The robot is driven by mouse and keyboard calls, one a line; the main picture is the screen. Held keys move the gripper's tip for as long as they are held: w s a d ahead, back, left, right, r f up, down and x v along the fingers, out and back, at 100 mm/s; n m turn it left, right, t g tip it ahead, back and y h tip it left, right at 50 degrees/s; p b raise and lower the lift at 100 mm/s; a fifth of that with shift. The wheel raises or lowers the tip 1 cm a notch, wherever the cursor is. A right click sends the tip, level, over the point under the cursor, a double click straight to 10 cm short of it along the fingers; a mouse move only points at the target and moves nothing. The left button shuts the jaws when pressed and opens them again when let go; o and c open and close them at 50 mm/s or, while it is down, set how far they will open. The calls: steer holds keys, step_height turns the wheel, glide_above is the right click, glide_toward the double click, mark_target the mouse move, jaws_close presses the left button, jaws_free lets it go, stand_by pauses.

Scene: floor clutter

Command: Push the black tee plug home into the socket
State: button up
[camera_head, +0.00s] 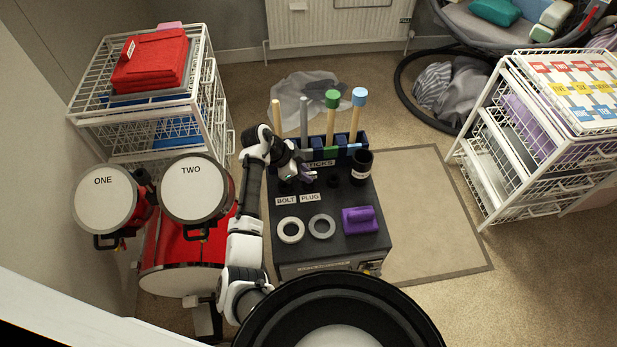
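A black workbox (348,245) stands on the floor in the middle, with labels reading BOLT (286,200) and PLUG (310,197) on its top. Small dark shapes lie just behind these labels; black on black, I cannot make out the tee plug or its socket for certain, nor how deep anything sits. My gripper (307,174) is low over the box top, just behind the PLUG label. Its fingertips are small and partly lost against the dark surface, so I cannot see whether they hold anything.
Two pale rings, left (290,230) and right (321,226), and a purple block (360,221) are on the box's near part. A black cup (361,168) stands at its right; a stick rack (345,142) is behind. Red drums (187,258) stand left, a wire drawer unit (485,150) right.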

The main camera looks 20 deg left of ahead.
jaws_close()
steer(key=shift+r+p, duration=0.5)
steer(key=shift+r, duration=0.25)
steer(key=shift+r+p, duration=1.2)
steer(key=shift+r, duration=0.6)
